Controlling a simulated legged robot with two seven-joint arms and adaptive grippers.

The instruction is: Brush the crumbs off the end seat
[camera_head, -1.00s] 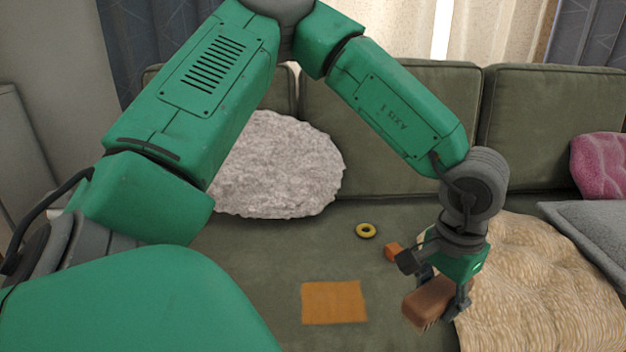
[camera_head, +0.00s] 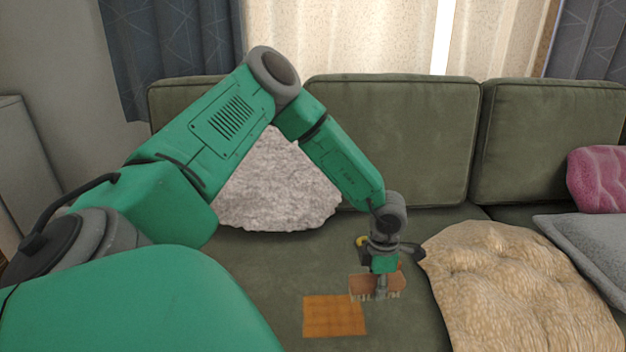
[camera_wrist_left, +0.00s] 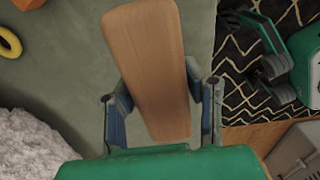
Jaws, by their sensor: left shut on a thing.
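My left gripper (camera_head: 382,285) is shut on a wooden brush (camera_head: 365,284), low over the seat cushion (camera_head: 270,270). Pale bristles show along the brush's lower edge, at or just above the fabric; I cannot tell if they touch. In the left wrist view the brush's smooth brown back (camera_wrist_left: 150,65) lies between the blue-padded fingers (camera_wrist_left: 160,115). A flat orange-brown square (camera_head: 334,316) lies on the seat just in front and left of the brush. I cannot make out separate crumbs. My right gripper (camera_wrist_left: 255,55) shows only in the left wrist view, its dark fingers apart and empty.
A yellow ring (camera_head: 361,241) lies behind the gripper. An orange block (camera_wrist_left: 30,4) shows in the wrist view. A fluffy pale cushion (camera_head: 280,185) stands left, a beige throw (camera_head: 520,290) lies close right, with grey (camera_head: 590,250) and pink (camera_head: 598,180) cushions beyond. A patterned rug (camera_wrist_left: 245,70) lies below.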

